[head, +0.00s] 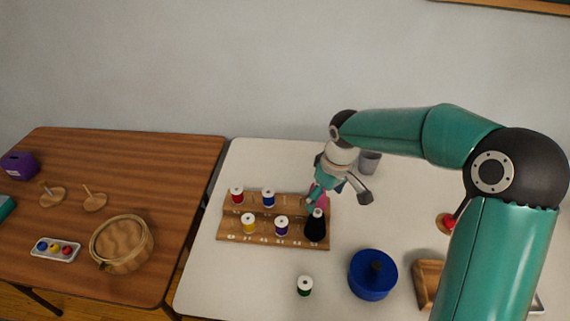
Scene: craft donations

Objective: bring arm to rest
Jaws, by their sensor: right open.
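My right arm reaches in from the right over the white table (225,285). My right gripper (338,198) is open, with its fingers apart above the right end of a wooden spool rack (262,239). A pink item (320,194) shows partly behind the gripper; I cannot tell whether they touch. My left gripper does not show.
A grey cup (369,162) stands behind the gripper. The brown table (150,180) at left holds a basket (122,243) and a small tray (72,252).

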